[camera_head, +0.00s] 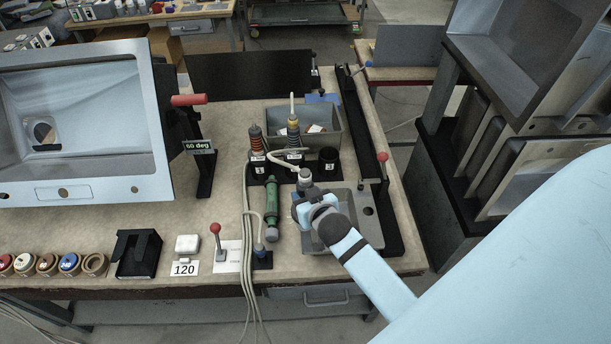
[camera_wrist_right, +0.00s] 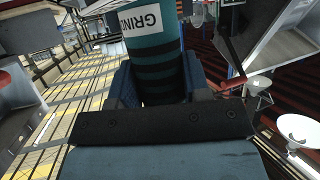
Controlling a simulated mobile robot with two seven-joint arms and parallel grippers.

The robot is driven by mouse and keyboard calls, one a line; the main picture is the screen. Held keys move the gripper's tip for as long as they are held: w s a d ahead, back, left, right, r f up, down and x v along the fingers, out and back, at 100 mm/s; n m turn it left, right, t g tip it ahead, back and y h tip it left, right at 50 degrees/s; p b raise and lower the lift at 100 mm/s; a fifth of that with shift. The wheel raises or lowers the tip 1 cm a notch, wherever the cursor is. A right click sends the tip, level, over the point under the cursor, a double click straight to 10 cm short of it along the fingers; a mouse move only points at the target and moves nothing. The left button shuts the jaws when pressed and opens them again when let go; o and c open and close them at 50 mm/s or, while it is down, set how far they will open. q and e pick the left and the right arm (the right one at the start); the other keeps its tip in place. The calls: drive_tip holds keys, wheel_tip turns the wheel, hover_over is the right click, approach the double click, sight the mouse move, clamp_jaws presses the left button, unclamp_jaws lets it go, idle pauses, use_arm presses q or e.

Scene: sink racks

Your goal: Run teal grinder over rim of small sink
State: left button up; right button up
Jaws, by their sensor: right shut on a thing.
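The small sink (camera_head: 369,228) is a grey basin on the right part of the bench, with a round hole in its right side. My right gripper (camera_head: 304,203) is above its left part and hides some of it. In the right wrist view my right gripper (camera_wrist_right: 157,88) is shut on the teal grinder (camera_wrist_right: 160,65), a banded cylinder with a white label reading "GRIN". In the head view the gripper mostly hides the grinder; a grey end with a pale hose shows just beyond it. Whether the grinder touches the rim cannot be told. My left gripper is not in view.
A green cylindrical tool (camera_head: 272,208) lies left of the small sink. Holders with numbered tools (camera_head: 293,150) and a grey bin (camera_head: 325,128) stand behind. A black rail (camera_head: 385,190) with a red knob runs along the right. A large tilted sink (camera_head: 140,186) fills the left.

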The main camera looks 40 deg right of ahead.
sight(305, 183)
drive_tip(key=shift+s, duration=0.1)
drive_tip(key=shift+s+a, duration=0.5)
drive_tip(key=shift+s, duration=0.25)
drive_tip(key=shift+r, duration=3.5)
drive_tip(key=shift+w, duration=0.15)
